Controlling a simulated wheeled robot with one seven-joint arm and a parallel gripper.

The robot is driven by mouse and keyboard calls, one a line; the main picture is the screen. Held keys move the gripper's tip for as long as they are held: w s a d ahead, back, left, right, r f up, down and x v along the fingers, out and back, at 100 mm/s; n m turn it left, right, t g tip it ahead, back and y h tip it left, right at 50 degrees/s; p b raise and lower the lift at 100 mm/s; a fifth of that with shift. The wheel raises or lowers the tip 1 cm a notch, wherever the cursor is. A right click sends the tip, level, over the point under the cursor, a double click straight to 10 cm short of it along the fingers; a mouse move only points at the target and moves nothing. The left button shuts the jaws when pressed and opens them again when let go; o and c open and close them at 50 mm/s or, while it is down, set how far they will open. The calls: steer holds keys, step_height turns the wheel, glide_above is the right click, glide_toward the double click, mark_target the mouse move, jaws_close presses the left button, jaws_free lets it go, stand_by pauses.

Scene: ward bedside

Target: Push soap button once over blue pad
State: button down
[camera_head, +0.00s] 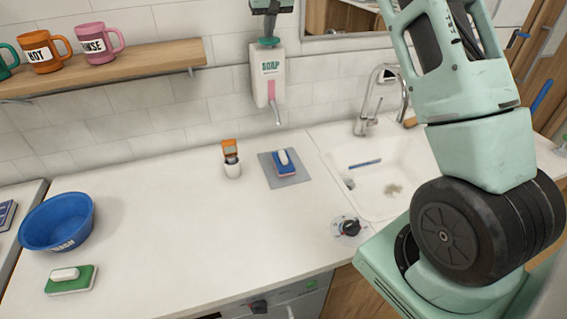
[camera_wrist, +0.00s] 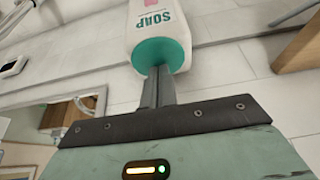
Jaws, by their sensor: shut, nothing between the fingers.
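The white soap dispenser (camera_head: 267,84) is fixed to the tiled wall, with a pink strip, a spout at the bottom and a teal button (camera_head: 268,42) on top. My gripper (camera_head: 269,35) is shut and empty, pointing down right above the button. In the wrist view the dispenser (camera_wrist: 150,20) appears inverted, and the shut fingers (camera_wrist: 158,72) meet or nearly meet the teal button (camera_wrist: 162,52); I cannot tell if they touch. Below on the counter, a blue pad with a white top (camera_head: 284,160) lies on a grey square mat (camera_head: 293,180), roughly under the spout.
An orange-topped white container (camera_head: 232,168) stands left of the mat. A sink with a faucet (camera_head: 368,123) is to the right. A shelf (camera_head: 110,70) holds mugs.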

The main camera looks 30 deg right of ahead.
steer(key=shift+f, duration=0.5)
steer(key=shift+r, duration=0.1)
steer(key=shift+r+p, duration=1.15)
steer(key=shift+r, duration=0.35)
step_height(320, 180, up, 6)
steer(key=p, duration=0.5)
